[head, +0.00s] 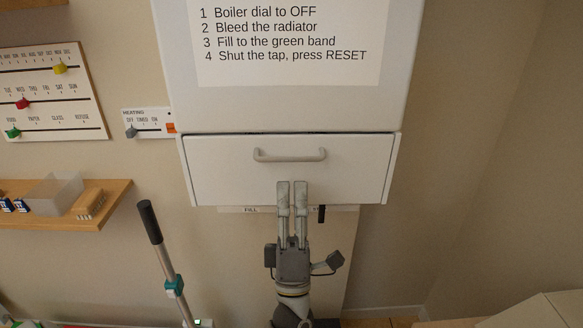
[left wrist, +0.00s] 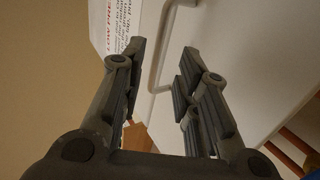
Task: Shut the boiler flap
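The white boiler flap (head: 230,175) is a wide panel at the bottom of the white boiler (head: 280,108), in the head view. A dark seam runs along its top edge; I cannot tell whether it sits fully flush. Its pale bar handle (head: 290,156) is near its upper middle. My left gripper (head: 291,184) points up at the flap's lower edge, below the handle. In the left wrist view its fingers (left wrist: 162,65) are apart with nothing between the pads. The handle (left wrist: 156,55) shows beyond them, apart as far as I can see. My right gripper is out of view.
An instruction card (head: 285,40) is on the boiler front. A heating slider plate (head: 147,123) and a slider board (head: 50,95) are on the left wall. A wooden shelf (head: 110,200) holds a clear bin. A black-handled pole (head: 165,260) leans at lower left. Wall to the right is clear.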

